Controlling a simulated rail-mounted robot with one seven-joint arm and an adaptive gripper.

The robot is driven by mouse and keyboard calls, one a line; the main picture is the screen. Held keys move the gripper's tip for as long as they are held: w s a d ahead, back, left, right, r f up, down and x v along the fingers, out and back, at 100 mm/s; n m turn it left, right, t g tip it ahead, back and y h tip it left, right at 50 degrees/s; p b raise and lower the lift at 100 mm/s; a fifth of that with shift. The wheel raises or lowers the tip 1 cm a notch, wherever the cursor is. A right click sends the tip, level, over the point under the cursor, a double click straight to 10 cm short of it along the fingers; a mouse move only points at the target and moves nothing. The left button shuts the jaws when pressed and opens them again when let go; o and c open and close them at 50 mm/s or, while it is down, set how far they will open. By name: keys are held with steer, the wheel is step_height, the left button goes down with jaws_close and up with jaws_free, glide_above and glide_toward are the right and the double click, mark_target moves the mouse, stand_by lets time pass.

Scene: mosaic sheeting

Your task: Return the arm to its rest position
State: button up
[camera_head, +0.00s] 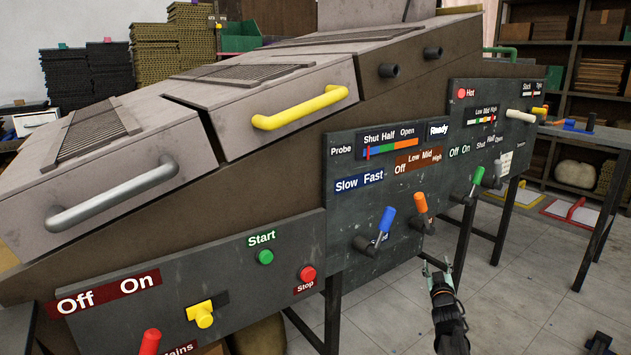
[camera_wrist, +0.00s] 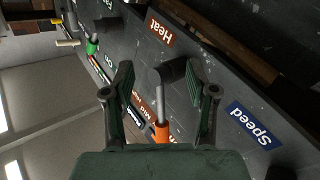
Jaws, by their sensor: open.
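My gripper (camera_head: 437,266) is open in the head view, low in front of the control panel (camera_head: 345,235), just below the orange-handled lever (camera_head: 421,205). In the wrist view my gripper (camera_wrist: 160,82) has its two fingers spread wide. The orange lever (camera_wrist: 161,131) shows between them, with its grey shaft and dark pivot beside the "Heat" label (camera_wrist: 160,33). I cannot tell whether the fingers touch the lever; they do not close on it.
A blue lever (camera_head: 386,222) stands left of the orange one and a green lever (camera_head: 477,177) right of it. A yellow handle (camera_head: 300,108) and a grey handle (camera_head: 112,196) stick out from the machine covers. Open floor (camera_head: 510,262) lies to the right.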

steer(key=s+d+f+m+g+h, duration=0.2)
steer(key=s+f+g, duration=0.4)
steer(key=s+f, duration=0.2)
steer(key=s+d+f+m+g+h, duration=0.1)
steer(key=s+d+f+m+g, duration=0.15)
steer(key=s+f+g, duration=0.55)
steer(key=s+a+r+m+g, duration=0.1)
steer(key=s+g, duration=0.4)
steer(key=s, duration=0.9)
steer(key=s+a+r+m+g, duration=0.2)
steer(key=s+a+g, duration=0.3)
steer(key=s, duration=1)
steer(key=shift+r+g+h, duration=0.3)
steer(key=shift+r, duration=0.45)
steer(key=shift+a+m, duration=0.15)
steer(key=shift+m, duration=0.1)
steer(key=shift+a, duration=0.1)
